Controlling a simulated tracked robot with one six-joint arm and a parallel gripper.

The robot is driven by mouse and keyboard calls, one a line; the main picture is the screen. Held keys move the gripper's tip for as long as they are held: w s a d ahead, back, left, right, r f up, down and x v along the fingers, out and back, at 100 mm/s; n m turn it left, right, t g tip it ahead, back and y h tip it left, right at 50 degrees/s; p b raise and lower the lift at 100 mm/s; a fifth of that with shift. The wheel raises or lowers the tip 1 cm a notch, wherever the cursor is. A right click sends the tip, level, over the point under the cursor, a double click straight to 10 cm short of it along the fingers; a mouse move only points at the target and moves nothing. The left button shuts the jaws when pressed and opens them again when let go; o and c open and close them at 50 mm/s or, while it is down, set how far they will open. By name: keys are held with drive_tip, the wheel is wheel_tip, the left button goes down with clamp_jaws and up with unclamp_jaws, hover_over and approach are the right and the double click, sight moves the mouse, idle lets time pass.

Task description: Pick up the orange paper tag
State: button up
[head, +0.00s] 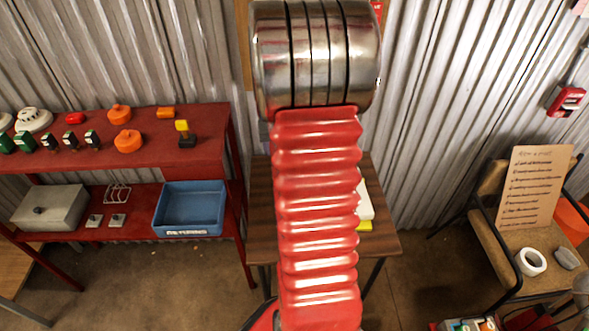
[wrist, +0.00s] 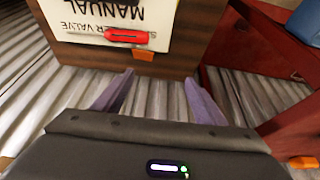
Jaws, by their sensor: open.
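A small flat orange piece (wrist: 145,54), which looks like the orange paper tag, lies at the edge of the brown wooden table in the wrist view, just below a red object (wrist: 128,36). In the head view my arm hides that part of the table (head: 385,245). My gripper (wrist: 156,80) is open, its two purple fingers apart with nothing between them. In the picture, the orange piece is just above the gap between the fingertips. The gripper itself does not show in the head view.
A white manual (wrist: 100,15) lies on the table, upside down in the wrist view. A red shelf (head: 200,150) at left holds orange round items (head: 127,141), an orange block (head: 166,113) and a blue bin (head: 188,210). A chair (head: 520,240) stands at right, with corrugated wall behind.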

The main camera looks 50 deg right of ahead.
drive_tip(key=shift+m, duration=0.4)
drive_tip(key=d+f, duration=0.1)
drive_tip(key=s+d+f, duration=0.1)
drive_tip(key=d+f, duration=0.1)
drive_tip(key=d, duration=0.1)
drive_tip(key=shift+s+f, duration=0.15)
drive_tip(key=shift+s, duration=0.25)
drive_tip(key=shift+x, duration=4.3)
drive_tip(key=shift+s, duration=0.1)
drive_tip(key=shift+d+x, duration=0.15)
drive_tip(key=shift+x, duration=1.15)
drive_tip(key=shift+d+x, duration=0.15)
drive_tip(key=shift+x, duration=1.2)
drive_tip(key=shift+s, duration=0.15)
drive_tip(key=shift+c, duration=0.3)
